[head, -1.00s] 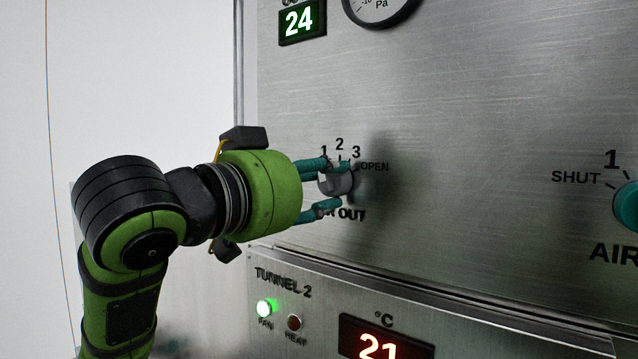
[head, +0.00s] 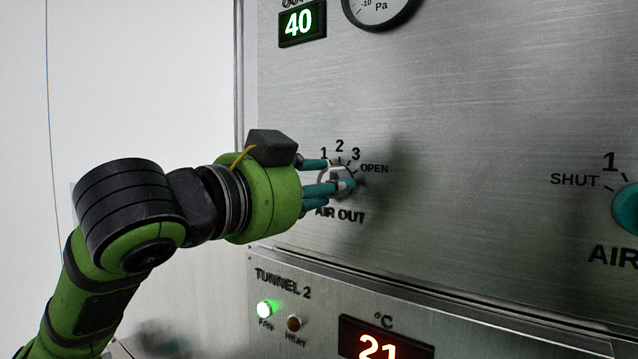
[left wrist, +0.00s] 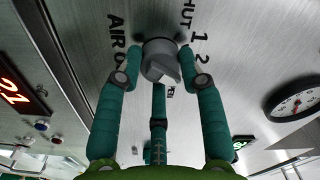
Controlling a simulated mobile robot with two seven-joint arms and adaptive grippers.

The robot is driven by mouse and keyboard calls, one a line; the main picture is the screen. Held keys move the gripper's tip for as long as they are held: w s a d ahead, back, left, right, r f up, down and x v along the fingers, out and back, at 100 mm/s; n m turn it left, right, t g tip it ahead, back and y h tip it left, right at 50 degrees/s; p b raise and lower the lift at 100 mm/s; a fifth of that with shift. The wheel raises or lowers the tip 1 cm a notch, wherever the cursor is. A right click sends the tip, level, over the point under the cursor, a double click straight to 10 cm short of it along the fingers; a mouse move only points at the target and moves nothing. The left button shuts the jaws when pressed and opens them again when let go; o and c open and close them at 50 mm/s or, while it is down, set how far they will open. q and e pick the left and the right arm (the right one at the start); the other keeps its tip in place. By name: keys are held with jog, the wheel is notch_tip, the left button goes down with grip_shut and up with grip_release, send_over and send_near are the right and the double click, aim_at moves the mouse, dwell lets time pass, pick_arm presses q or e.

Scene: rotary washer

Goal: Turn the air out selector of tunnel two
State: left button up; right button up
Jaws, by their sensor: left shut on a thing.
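The air out selector (head: 343,178) is a grey round knob on the metal panel, above the words AIR OUT. The marks 1, 2, 3 and OPEN run around its top and right. My left gripper (head: 330,178) has its teal fingers closed around the knob and hides much of it. In the left wrist view, the knob (left wrist: 160,58) sits between the two side fingers, with a third finger below. Its raised grip bar slants to the lower right of that view, towards the OPEN side. My right gripper is not in view.
A green display (head: 299,22) reads 40 above, beside a round gauge (head: 380,8). Below are the TUNNEL 2 panel's lit green lamp (head: 265,309), unlit HEAT lamp (head: 294,323) and red display (head: 384,340). A teal knob (head: 627,207) is at far right; the panel between is clear.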

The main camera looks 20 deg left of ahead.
pick_arm(q)
jog(key=shift+m, duration=0.3)
jog(key=o, duration=1.2)
jog(key=shift+w, duration=0.15)
jog(key=shift+c, duration=0.2)
jog(key=shift+w+f, duration=0.1)
jog(key=shift+w, duration=0.1)
jog(key=v, duration=1.2)
